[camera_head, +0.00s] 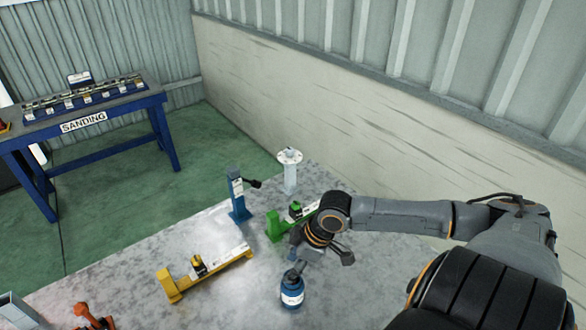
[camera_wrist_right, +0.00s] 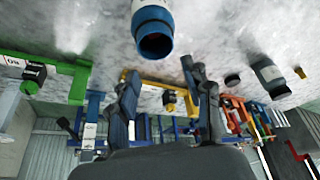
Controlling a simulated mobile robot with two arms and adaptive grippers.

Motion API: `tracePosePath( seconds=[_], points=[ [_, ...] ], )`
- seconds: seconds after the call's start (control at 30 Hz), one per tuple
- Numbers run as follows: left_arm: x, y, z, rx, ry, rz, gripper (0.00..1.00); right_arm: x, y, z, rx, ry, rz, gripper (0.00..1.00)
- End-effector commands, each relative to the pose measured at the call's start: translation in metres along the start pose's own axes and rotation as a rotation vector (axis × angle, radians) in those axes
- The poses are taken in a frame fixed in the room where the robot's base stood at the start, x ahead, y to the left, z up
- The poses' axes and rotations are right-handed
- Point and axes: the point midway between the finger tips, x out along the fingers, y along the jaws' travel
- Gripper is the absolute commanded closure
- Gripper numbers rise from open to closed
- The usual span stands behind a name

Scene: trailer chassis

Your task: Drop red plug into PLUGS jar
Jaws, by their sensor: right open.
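A blue jar (camera_head: 292,291) with a white label stands on the metal table; its lettering is too small to read. In the wrist view this jar (camera_wrist_right: 155,38) shows a dark round mouth just beyond my fingertips. My right gripper (camera_head: 318,251) is above the table, just behind and right of the jar. In the wrist view its two fingers (camera_wrist_right: 161,78) are spread apart with nothing between them. I cannot make out the red plug in either view. My left gripper is out of view.
A yellow fixture (camera_head: 208,272), a green fixture (camera_head: 275,226), a blue post (camera_head: 238,198) and a white stand (camera_head: 290,170) stand on the table. An orange object (camera_head: 92,318) is at the lower left. The SANDING table (camera_head: 83,124) is farther back. Bare tabletop lies left of the jar.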

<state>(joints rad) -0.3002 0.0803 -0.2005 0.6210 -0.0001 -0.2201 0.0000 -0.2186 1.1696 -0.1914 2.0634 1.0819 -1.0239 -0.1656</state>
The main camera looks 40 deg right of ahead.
Motion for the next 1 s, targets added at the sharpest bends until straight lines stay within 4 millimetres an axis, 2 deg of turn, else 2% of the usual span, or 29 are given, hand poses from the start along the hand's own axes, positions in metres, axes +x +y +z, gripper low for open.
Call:
tracePosePath(
  seconds=[0.03,0.13,0.3,1.0],
  points=[
    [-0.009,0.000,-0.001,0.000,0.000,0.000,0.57,-0.012,0.001,-0.005,-0.002,0.000,0.001,0.51],
    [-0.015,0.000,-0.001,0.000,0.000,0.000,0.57,-0.025,0.001,-0.010,-0.002,-0.002,0.002,0.51],
    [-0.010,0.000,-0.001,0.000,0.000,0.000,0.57,-0.040,0.000,-0.016,-0.001,-0.003,0.000,0.51],
    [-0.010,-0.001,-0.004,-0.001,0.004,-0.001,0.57,-0.042,0.000,-0.017,0.001,-0.001,-0.001,0.51]
  ],
)
